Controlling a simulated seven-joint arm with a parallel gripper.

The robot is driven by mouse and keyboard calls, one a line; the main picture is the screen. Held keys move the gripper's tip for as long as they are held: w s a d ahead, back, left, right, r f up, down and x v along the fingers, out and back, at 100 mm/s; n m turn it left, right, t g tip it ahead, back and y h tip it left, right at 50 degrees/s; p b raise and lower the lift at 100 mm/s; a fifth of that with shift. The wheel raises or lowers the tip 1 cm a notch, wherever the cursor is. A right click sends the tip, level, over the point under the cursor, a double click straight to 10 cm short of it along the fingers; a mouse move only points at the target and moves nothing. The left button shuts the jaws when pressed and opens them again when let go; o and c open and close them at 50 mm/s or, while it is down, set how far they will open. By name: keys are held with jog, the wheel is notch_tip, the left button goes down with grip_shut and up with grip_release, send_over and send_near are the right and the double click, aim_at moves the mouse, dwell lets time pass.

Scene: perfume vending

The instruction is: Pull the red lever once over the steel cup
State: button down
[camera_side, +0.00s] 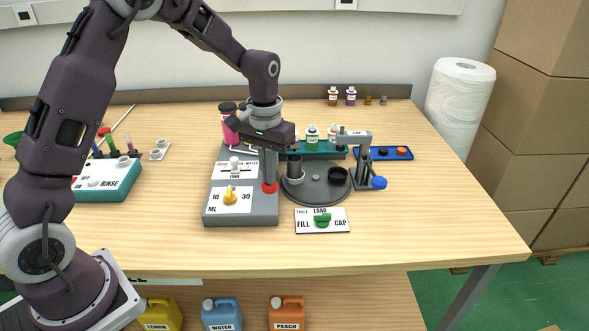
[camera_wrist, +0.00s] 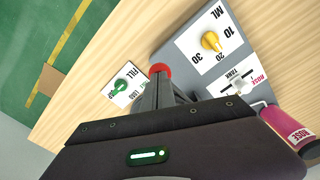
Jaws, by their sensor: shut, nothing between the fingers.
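The red lever knob (camera_side: 269,187) is at the right edge of the grey dispenser box (camera_side: 240,214). My gripper (camera_side: 269,178) points straight down with its fingers shut and empty, their tips right at the knob. In the wrist view the knob (camera_wrist: 160,69) shows just beyond the shut fingertips (camera_wrist: 162,82); I cannot tell whether they touch it. A grey, cup-like cylinder with a dark upper part (camera_side: 294,168) stands at the left side of the dark round turntable (camera_side: 315,194), right of my fingers. I cannot tell if it is the steel cup, and its inside is hidden.
A yellow dial (camera_side: 230,195) sits on the box. A FILL/LOAD/CAP plate with a green knob (camera_side: 322,218) lies in front of the turntable. A press with a blue knob (camera_side: 379,183) stands right. The table's right front is clear.

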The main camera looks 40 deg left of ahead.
jog(key=shift+f, duration=2.15)
notch_tip(320, 180, up, 8)
jog(key=shift+r, duration=0.6)
